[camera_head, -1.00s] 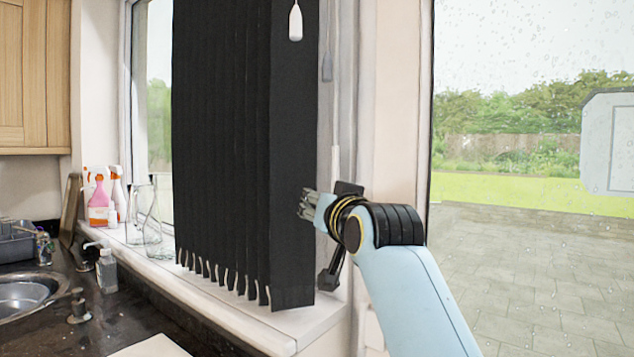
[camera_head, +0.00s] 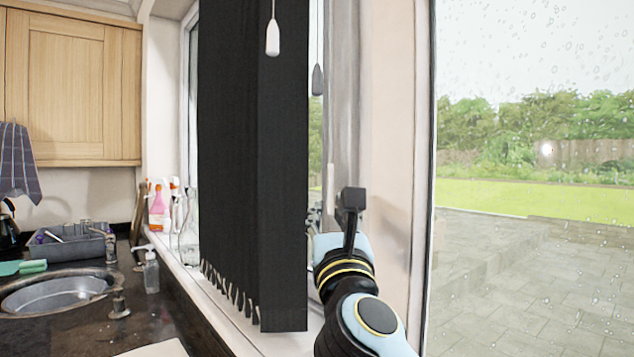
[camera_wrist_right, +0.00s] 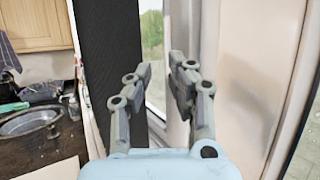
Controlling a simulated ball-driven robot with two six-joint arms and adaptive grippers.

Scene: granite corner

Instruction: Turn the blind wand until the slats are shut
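The blind (camera_head: 282,180) is a bunch of dark vertical slats hanging in front of the window, with pale bits along its lower edge; it also shows at the left of the wrist view (camera_wrist_right: 110,60). A thin pale upright piece (camera_head: 330,185), perhaps the wand, shows just right of the blind, above my right gripper (camera_head: 314,218). In the head view the fingers are partly hidden by the blind's edge. In the wrist view my right gripper (camera_wrist_right: 161,66) has its fingers apart, with window and pale frame visible between them. I cannot make out a wand between them. My left gripper is not in view.
A white cord pull (camera_head: 272,38) and a grey one (camera_head: 317,80) hang near the blind. Spray bottles (camera_head: 158,208) stand on the sill at left. A sink (camera_head: 55,293) and soap bottle (camera_head: 151,272) are on the dark counter. The pale wall (camera_head: 392,150) is close right of my gripper.

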